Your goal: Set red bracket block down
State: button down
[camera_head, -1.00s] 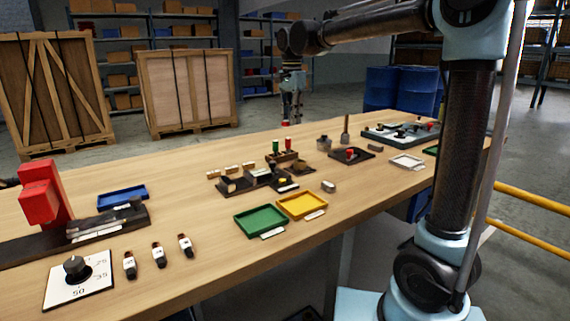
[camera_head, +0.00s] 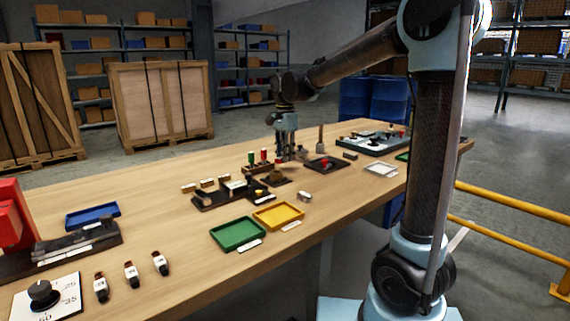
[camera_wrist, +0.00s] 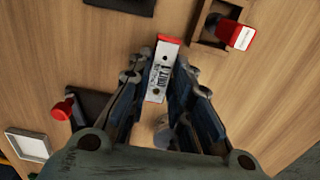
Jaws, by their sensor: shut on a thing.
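The red bracket block (camera_wrist: 160,68) is between my fingertips in the wrist view. It shows a pale, labelled face and red ends. My gripper (camera_wrist: 158,85) is shut on it. In the head view my gripper (camera_head: 284,152) hangs low over the far middle part of the bench, behind the dark fixtures. The block is small and hard to make out there. Bare wood shows around the block in the wrist view; I cannot tell whether it touches the bench.
A wooden holder with a red-topped piece (camera_wrist: 238,36) is at upper right in the wrist view. A red knob on a dark plate (camera_head: 323,163) is right of my gripper. Green (camera_head: 238,234) and yellow (camera_head: 278,215) trays lie nearer.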

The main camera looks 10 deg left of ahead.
jog(key=shift+f, duration=1.55)
jog(key=c, duration=1.4)
grip_release()
jog(key=shift+f, duration=0.1)
jog(key=shift+c, duration=0.2)
jog(key=shift+o, duration=0.4)
notch_tip(320, 180, up, 17)
notch_tip(320, 180, down, 17)
